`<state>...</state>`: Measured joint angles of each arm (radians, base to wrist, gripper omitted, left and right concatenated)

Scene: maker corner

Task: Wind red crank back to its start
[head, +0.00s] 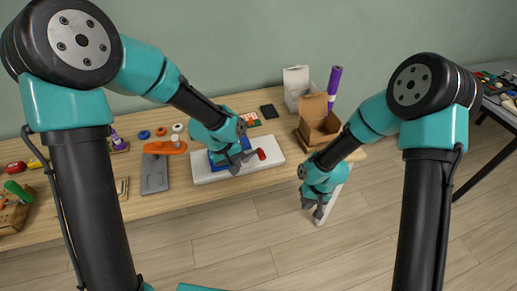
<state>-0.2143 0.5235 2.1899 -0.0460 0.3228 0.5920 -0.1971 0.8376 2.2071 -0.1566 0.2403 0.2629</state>
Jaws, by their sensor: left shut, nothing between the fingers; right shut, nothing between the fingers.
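The red crank knob (261,154) shows on the right part of a white base board (270,146) on the wooden table. A blue part (216,156) sits on the same board, partly hidden behind my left gripper. My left gripper (240,166) is shut and empty, just left of the red knob and over the board. I cannot tell whether it touches the crank. The crank's arm is mostly hidden by the gripper. My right gripper (318,215) is shut and empty, in front of the table's edge at the right.
An open cardboard box (318,120), a white bag (296,85) and a purple roll (333,88) stand at the back right. A grey tool or plate (154,174) and an orange piece (165,147) lie left of the board. A crate with a green item (14,212) is far left.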

